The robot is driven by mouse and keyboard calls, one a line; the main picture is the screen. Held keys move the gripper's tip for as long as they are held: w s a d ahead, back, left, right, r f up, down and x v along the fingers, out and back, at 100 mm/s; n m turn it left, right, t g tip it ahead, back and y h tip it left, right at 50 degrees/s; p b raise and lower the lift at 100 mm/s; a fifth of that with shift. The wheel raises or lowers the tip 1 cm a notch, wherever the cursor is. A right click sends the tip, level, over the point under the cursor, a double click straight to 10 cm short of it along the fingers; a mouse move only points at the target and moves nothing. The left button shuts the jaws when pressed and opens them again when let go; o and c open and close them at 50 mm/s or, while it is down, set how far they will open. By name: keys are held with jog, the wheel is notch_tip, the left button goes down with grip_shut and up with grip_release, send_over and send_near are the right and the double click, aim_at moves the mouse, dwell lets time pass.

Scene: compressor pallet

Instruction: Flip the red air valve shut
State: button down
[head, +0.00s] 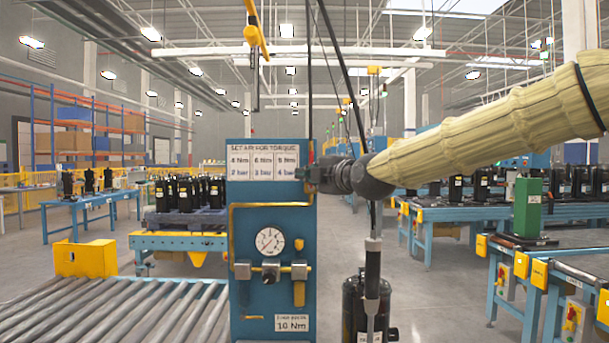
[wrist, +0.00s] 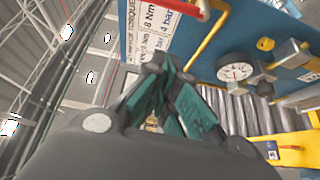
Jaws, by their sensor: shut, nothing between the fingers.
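The red air valve shows as a red lever (wrist: 186,6) at the top edge of the wrist view, partly cut off, with a pale fitting beside it. It is near the yellow pipe (wrist: 208,42) on the blue panel. My gripper (head: 310,174) is at the upper right edge of the blue panel (head: 270,222). In the wrist view its teal fingers (wrist: 168,78) are together and empty, apart from the lever in the picture. Whether they touch the panel's edge I cannot tell.
The panel carries a pressure gauge (head: 270,241), a regulator (head: 271,273) and a torque chart (head: 262,160). A black compressor (head: 352,305) stands right of the panel. A roller conveyor (head: 110,310) is at the lower left. Open floor lies to the right.

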jog(key=shift+s+r+n, duration=0.15)
jog(key=shift+r+n, duration=0.15)
jog(key=shift+r, duration=0.65)
jog(key=w+a+p, duration=0.1)
jog(key=w+p, duration=0.1)
jog(key=w, duration=0.7)
jog(key=shift+w+a, duration=0.15)
jog(key=shift+w, duration=0.05)
jog(key=shift+f+y+b, duration=0.1)
jog(key=shift+y+b, duration=0.2)
